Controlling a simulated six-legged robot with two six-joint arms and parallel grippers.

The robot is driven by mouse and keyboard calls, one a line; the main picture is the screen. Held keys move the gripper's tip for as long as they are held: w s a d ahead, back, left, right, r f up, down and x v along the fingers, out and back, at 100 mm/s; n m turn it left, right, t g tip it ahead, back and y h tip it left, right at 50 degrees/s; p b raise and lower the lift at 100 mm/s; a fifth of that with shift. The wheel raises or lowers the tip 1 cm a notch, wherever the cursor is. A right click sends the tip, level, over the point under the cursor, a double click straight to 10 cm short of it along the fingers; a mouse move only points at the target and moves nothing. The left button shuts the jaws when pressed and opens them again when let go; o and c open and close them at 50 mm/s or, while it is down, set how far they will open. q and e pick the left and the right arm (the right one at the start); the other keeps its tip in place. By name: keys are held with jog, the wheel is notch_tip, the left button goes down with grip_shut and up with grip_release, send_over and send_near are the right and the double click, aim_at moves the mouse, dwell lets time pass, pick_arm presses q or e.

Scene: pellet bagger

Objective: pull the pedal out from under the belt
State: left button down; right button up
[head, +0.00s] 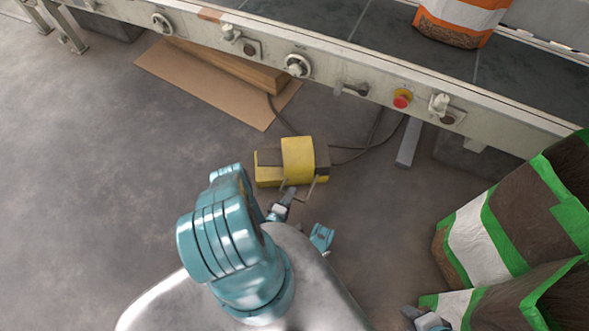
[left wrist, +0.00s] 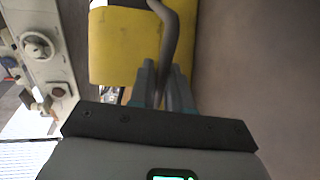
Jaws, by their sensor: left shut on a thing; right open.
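The yellow pedal (head: 298,158) lies on the floor in front of the belt conveyor (head: 340,85), with a dark cable running back from it. In the head view it is clear of the conveyor's front rail. In the left wrist view, the pedal's yellow cover (left wrist: 125,50) fills the top middle, and a bent grey bar (left wrist: 171,40) crosses it. My left gripper (left wrist: 165,88) is shut on this bar. In the head view my left gripper (head: 282,204) is at the pedal's near side. My right gripper (head: 425,318) is low at the right, partly cut off, open and away from the pedal.
Green, white and brown bags (head: 500,235) stand at the right. A flat cardboard sheet (head: 200,82) and a wooden piece (head: 235,68) lie under the conveyor's left part. A grey conveyor leg (head: 409,143) stands right of the pedal. Floor at the left is clear.

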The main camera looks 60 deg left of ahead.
pick_arm(q)
jog(key=shift+v, duration=0.8)
jog(key=shift+f, duration=0.2)
jog(key=c, duration=1.3)
grip_release()
jog(key=shift+s+d+r, duration=0.1)
jog(key=shift+s+d, duration=0.05)
